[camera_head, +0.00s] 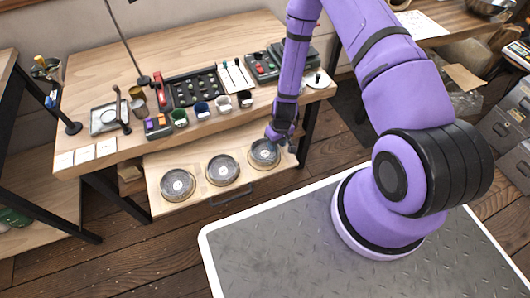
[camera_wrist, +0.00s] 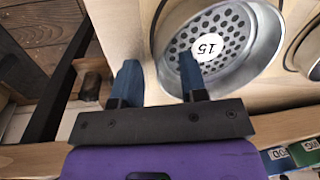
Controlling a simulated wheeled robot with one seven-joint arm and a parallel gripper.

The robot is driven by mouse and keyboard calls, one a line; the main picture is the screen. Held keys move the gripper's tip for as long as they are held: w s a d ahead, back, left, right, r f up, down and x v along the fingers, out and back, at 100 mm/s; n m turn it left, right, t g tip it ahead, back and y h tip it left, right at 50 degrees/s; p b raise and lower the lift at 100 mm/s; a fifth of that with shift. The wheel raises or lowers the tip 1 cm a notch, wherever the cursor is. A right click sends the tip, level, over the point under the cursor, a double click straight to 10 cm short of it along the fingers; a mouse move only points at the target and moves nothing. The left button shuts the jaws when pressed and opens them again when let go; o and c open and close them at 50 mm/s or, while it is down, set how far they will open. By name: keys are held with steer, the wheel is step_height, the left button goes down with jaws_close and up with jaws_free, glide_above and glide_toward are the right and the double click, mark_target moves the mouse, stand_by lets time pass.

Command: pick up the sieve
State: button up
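Three round metal sieves lie in a row in the open wooden drawer: a left one (camera_head: 178,185), a middle one (camera_head: 222,170) and a right one (camera_head: 262,153). My gripper (camera_head: 279,141) is at the right sieve, near its right edge. In the wrist view, this sieve (camera_wrist: 228,24) has a perforated bottom and a white label reading 15. My gripper (camera_wrist: 158,72) is open there, with two blue fingers apart. One finger overlaps the sieve's inside and the other is outside its rim, with the wall between them. I cannot tell whether they touch it.
The drawer (camera_head: 203,192) sticks out below the wooden workbench (camera_head: 150,60). The bench holds cups, a tray, a red-handled tool and control boxes. A neighbouring sieve (camera_wrist: 308,48) shows at the wrist view's right edge. A dark table leg stands left of the fingers there.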

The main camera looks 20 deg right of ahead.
steer(key=shift+f, duration=0.15)
jaws_close()
